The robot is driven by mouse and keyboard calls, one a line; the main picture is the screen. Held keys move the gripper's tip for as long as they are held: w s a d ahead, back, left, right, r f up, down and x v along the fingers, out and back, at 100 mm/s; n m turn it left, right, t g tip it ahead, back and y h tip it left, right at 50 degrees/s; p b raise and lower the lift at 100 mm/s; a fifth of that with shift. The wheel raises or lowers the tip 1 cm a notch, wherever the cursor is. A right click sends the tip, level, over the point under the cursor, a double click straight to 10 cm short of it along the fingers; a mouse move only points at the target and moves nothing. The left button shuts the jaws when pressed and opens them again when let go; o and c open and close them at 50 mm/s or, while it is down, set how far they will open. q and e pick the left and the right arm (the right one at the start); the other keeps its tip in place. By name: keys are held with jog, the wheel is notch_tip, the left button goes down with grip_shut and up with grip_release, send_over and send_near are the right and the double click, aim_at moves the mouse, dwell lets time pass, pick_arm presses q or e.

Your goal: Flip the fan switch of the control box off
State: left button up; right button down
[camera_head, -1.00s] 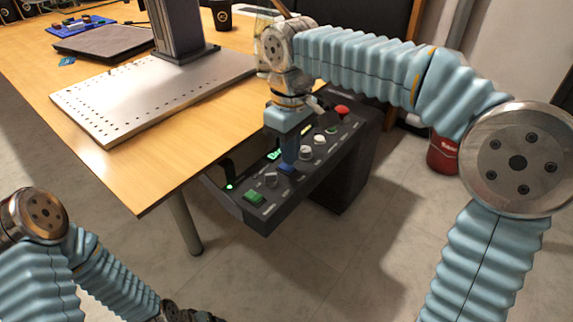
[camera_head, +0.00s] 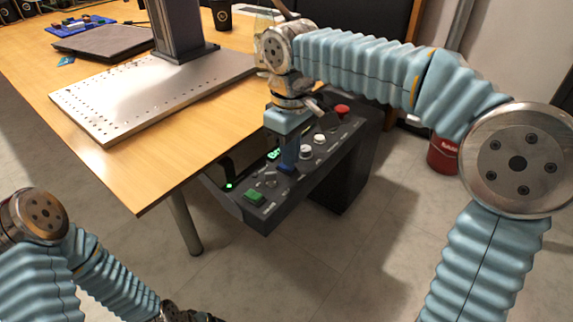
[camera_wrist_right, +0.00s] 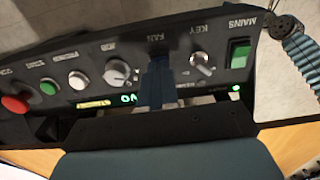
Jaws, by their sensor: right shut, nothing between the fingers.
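The control box (camera_head: 325,178) hangs at the table's right edge, its sloped panel carrying a row of controls. My right gripper (camera_head: 288,168) is shut and empty, pointing down at the panel between the green mains switch (camera_head: 254,196) and the white knob (camera_head: 306,152). In the right wrist view its closed fingers (camera_wrist_right: 157,82) reach to the spot beside the FAN label (camera_wrist_right: 157,38). The fingers cover the fan switch, so I cannot tell its position or whether they touch it. My left arm is at the lower left; its gripper is out of view.
The key switch (camera_wrist_right: 202,64) and the knob marked JOB (camera_wrist_right: 117,73) sit close on either side of the fingers. A red button (camera_head: 342,110) is at the panel's far end. The wooden table (camera_head: 165,165) holds a metal plate (camera_head: 130,105).

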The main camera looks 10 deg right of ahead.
jog(key=shift+f+b, duration=0.35)
jog(key=shift+f, duration=0.3)
jog(key=shift+r+p, duration=0.35)
jog(key=shift+r, duration=0.05)
notch_tip(320, 180, up, 4)
jog(key=p, duration=0.4)
jog(key=shift+r+p, duration=0.25)
jog(key=shift+p, duration=0.05)
notch_tip(320, 180, up, 2)
jog(key=shift+p, duration=1)
jog(key=shift+f, duration=0.1)
